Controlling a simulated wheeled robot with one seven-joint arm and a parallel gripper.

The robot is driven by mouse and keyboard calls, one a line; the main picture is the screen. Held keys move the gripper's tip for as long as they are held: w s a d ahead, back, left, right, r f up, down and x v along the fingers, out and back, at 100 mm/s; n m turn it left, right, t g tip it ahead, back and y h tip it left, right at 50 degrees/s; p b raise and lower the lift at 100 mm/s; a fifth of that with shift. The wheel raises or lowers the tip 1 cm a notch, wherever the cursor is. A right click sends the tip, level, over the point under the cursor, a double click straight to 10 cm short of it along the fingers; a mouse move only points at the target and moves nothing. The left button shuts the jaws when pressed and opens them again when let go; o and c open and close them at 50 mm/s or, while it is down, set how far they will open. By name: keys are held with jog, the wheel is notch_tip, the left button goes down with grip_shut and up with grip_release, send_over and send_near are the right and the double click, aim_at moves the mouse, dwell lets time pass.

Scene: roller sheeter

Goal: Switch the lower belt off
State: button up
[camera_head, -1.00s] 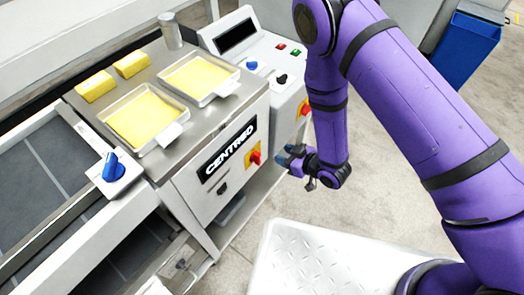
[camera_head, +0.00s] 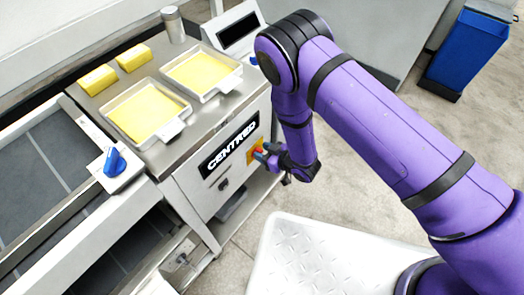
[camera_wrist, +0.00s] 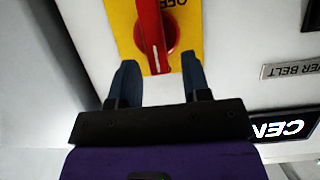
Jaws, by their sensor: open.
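A red rotary switch handle (camera_wrist: 151,35) on a yellow plate (camera_wrist: 187,22) fills the top middle of the wrist view. Part of its lettering shows upside down. A label ending in "ER BELT" (camera_wrist: 292,68) sits beside it on the white panel. My gripper (camera_wrist: 161,72) is open, its two dark fingertips on either side of the handle's lower end, apart from it as far as I can tell. In the head view the red handle (camera_head: 259,149) shows on the machine's front, with my gripper (camera_head: 262,155) right at it, partly hiding the switch.
The machine front carries a "CENTRED" sign (camera_head: 229,146). On its top stand trays of yellow dough (camera_head: 147,113) and a metal canister (camera_head: 173,25). A blue knob (camera_head: 114,162) sits at left. A white treaded platform (camera_head: 330,255) lies below; a blue bin (camera_head: 467,50) stands far right.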

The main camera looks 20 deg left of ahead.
jog(key=shift+w+a+f, duration=0.15)
jog(key=shift+a, duration=0.2)
jog(key=shift+c, duration=0.2)
grip_shut()
jog(key=shift+s+a+f+n+t, duration=0.2)
jog(key=shift+s+f+n+t, duration=0.3)
jog(key=shift+n+t, duration=1.25)
jog(key=shift+s+a+f+n+t, duration=0.25)
jog(key=shift+s+f+n+t, duration=0.45)
jog(key=shift+n, duration=1.95)
jog(key=shift+s+a+f+n+t, duration=0.2)
jog(key=shift+s+f+n+t, duration=0.15)
jog(key=shift+n+t, duration=1.5)
jog(key=shift+n+g, duration=0.4)
jog(key=shift+n, duration=0.15)
